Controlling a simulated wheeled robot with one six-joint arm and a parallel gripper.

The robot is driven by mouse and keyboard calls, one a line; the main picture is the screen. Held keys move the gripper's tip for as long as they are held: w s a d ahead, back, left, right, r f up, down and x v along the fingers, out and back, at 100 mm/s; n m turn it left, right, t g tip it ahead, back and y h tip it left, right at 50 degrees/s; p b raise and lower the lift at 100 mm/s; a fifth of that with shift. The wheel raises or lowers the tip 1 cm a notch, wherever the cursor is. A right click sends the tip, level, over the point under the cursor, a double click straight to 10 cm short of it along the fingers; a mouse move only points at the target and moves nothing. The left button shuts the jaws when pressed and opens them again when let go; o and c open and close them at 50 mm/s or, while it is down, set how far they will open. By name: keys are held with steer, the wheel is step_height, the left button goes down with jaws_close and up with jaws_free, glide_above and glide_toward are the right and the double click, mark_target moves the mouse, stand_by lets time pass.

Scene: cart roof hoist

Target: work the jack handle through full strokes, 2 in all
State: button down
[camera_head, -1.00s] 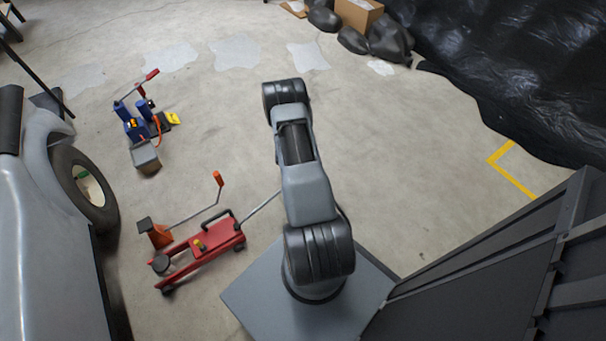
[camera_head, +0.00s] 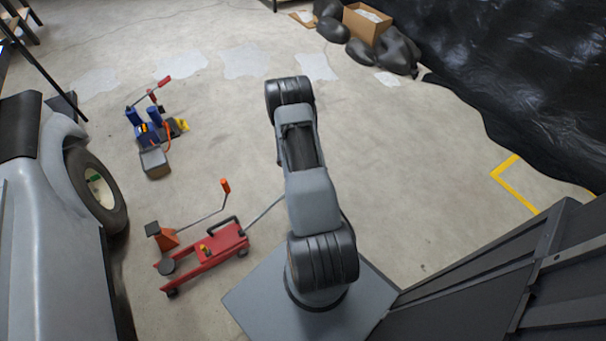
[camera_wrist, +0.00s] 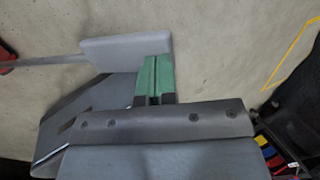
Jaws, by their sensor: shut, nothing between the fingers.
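The red floor jack (camera_head: 215,250) stands on the floor left of my base. Its thin grey handle (camera_head: 265,210) slopes up to the right and passes behind my arm in the head view. In the wrist view the handle bar (camera_wrist: 45,61) comes in from the left and ends in a wide grey grip (camera_wrist: 112,50). My gripper (camera_wrist: 155,62) has green fingers, shut with nothing between them. The fingertips overlap the right end of the grip in the picture; I cannot tell whether they touch it. In the head view my arm hides the gripper.
An orange stand (camera_head: 163,237) with an orange-tipped lever (camera_head: 225,186) sits beside the jack. A blue device (camera_head: 152,130) with a red handle stands farther back. A vehicle wheel (camera_head: 95,190) is at left, dark panels (camera_head: 500,260) at right. The middle floor is clear.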

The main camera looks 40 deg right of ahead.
steer(key=w+a+r+m, duration=0.1)
steer(key=a+r+m, duration=0.2)
steer(key=r+m, duration=0.35)
steer(key=w+a+r+m+t, duration=0.1)
steer(key=w+a+r+m, duration=0.2)
steer(key=r, duration=0.6)
steer(key=a+r+m, duration=0.3)
steer(key=r+m, duration=0.3)
steer(key=r, duration=0.2)
steer(key=s+a+r+m+t+y, duration=0.1)
steer(key=s+a+r+m+y, duration=0.1)
steer(key=s+a+r+m, duration=0.4)
steer(key=s+a+r+m+t+y, duration=0.1)
steer(key=s+a+r+m, duration=0.5)
steer(key=a+m, duration=0.6)
step_height(320, 180, up, 3)
steer(key=shift+s+a+f+t+y, duration=0.1)
steer(key=shift+s+a+t+y, duration=0.2)
steer(key=shift+a+y, duration=0.4)
